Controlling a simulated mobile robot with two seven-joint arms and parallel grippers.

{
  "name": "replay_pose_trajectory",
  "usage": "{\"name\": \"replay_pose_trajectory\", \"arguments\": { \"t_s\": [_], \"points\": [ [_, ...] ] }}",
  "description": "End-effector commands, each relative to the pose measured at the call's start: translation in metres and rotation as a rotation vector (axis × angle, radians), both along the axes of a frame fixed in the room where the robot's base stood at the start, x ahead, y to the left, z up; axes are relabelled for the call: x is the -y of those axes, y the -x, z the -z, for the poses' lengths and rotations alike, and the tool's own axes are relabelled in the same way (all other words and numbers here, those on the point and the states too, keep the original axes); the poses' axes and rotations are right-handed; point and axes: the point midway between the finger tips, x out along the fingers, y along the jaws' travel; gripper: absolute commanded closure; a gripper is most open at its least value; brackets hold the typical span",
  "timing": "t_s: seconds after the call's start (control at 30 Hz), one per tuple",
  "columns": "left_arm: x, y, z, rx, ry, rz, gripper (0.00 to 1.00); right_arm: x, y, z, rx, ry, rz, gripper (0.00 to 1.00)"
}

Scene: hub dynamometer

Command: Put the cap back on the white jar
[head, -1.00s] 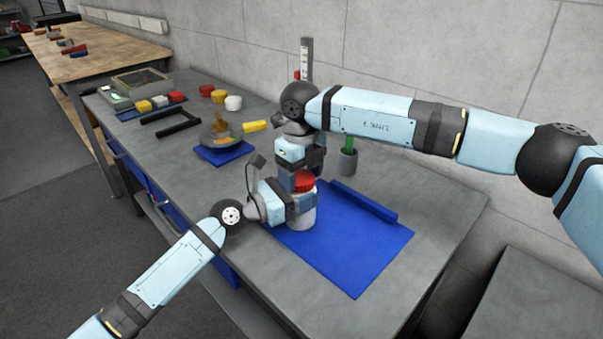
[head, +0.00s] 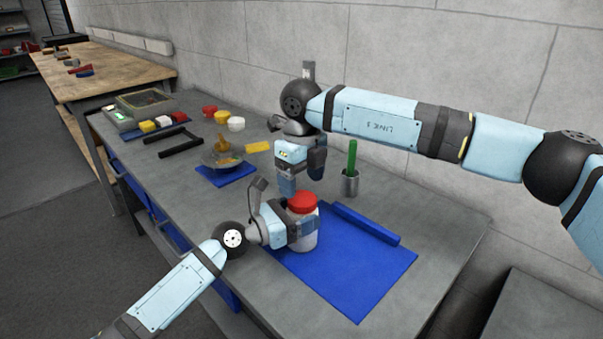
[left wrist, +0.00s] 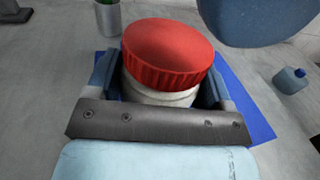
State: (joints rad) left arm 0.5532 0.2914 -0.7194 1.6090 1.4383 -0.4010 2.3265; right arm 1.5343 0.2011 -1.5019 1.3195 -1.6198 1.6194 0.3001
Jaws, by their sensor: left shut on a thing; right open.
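The white jar (head: 306,240) stands on the blue mat (head: 350,275). My left gripper (head: 303,230) is shut on the jar from the left side. The red cap (head: 302,202) sits on top of the jar's mouth. In the left wrist view the cap (left wrist: 167,50) looks slightly tilted above the white jar (left wrist: 160,95), with a pale neck band showing below it. I cannot tell if it is threaded on. My right gripper (head: 302,180) is open and empty, above and behind the cap, apart from it.
A steel cup with a green handle (head: 351,178) stands behind the mat. A blue bar (head: 366,224) lies along the mat's back edge. A bowl (head: 222,158) and several coloured caps (head: 209,112) are farther left. The bench's right end is clear.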

Motion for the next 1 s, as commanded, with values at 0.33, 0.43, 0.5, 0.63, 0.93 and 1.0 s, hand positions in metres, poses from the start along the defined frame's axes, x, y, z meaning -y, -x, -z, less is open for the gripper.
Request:
{"name": "replay_pose_trajectory", "arguments": {
  "t_s": [0.33,0.43,0.5,0.63,0.93,1.0],
  "points": [
    [0.000,0.000,-0.001,0.001,0.002,0.001,0.91,0.001,-0.001,-0.012,0.001,-0.003,-0.638,0.24],
    [0.000,0.000,-0.002,0.002,0.001,0.001,0.91,0.001,-0.001,-0.016,0.001,-0.004,-0.856,0.24],
    [0.000,0.000,-0.002,0.002,0.002,0.000,0.91,0.001,-0.002,-0.018,0.002,-0.005,-1.010,0.24],
    [0.000,0.000,-0.002,0.002,0.002,0.000,0.91,0.002,-0.002,-0.023,0.004,-0.008,-1.293,0.24],
    [0.000,0.000,-0.003,0.003,0.003,0.000,0.91,0.002,-0.002,-0.032,0.007,-0.011,-1.799,0.24],
    [0.000,0.000,-0.003,0.003,0.003,0.000,0.91,0.002,-0.002,-0.033,0.008,-0.012,-1.862,0.24]
  ]
}}
